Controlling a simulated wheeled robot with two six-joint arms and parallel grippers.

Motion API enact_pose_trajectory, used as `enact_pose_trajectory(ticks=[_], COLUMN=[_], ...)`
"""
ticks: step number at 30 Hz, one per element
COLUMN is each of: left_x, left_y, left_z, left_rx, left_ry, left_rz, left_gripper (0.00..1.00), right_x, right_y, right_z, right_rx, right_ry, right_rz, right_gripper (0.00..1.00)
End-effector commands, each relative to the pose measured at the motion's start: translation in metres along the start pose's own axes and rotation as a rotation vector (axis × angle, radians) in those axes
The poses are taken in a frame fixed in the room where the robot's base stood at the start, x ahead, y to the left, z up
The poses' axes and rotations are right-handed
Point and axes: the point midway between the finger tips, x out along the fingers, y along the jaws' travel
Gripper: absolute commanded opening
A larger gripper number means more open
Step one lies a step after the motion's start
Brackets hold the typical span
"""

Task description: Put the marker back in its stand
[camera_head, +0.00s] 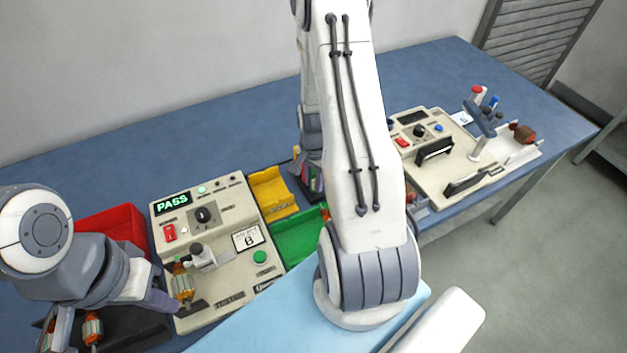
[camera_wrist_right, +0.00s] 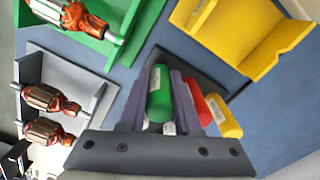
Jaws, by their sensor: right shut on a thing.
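In the right wrist view, my right gripper (camera_wrist_right: 160,108) is shut on a green marker (camera_wrist_right: 160,90), held between its two purple fingers. A dark grey stand (camera_wrist_right: 205,66) is just beyond the fingers, with a red marker (camera_wrist_right: 196,102) and a yellow marker (camera_wrist_right: 223,118) beside the right finger. The fingers hide where the green marker's lower end rests, so I cannot tell if it is seated. In the head view the right gripper (camera_head: 312,180) is small and partly hidden by my arm. My left gripper (camera_head: 160,300) is beside the tester; its finger opening is unclear.
A tester showing PASS (camera_head: 240,215) has an armature (camera_head: 182,283) at its front. A red bin (camera_head: 110,225), a yellow bin (camera_head: 270,190) and a green bin (camera_head: 300,240) stand nearby. Another machine (camera_head: 425,165) is at right. The blue table is clear at the back.

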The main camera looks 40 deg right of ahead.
Motion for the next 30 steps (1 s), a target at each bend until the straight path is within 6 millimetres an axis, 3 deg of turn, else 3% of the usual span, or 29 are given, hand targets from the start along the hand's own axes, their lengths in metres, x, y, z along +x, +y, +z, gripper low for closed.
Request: enact_pose_trajectory(ticks=[30], left_x=[0.012], left_y=[-0.001], left_z=[0.001], left_rx=[0.0], left_ry=[0.0], left_rz=[0.0], left_gripper=[0.0], right_x=[0.016], right_y=[0.0], right_z=[0.0], right_rx=[0.0], right_ry=[0.0], right_rz=[0.0], right_gripper=[0.0])
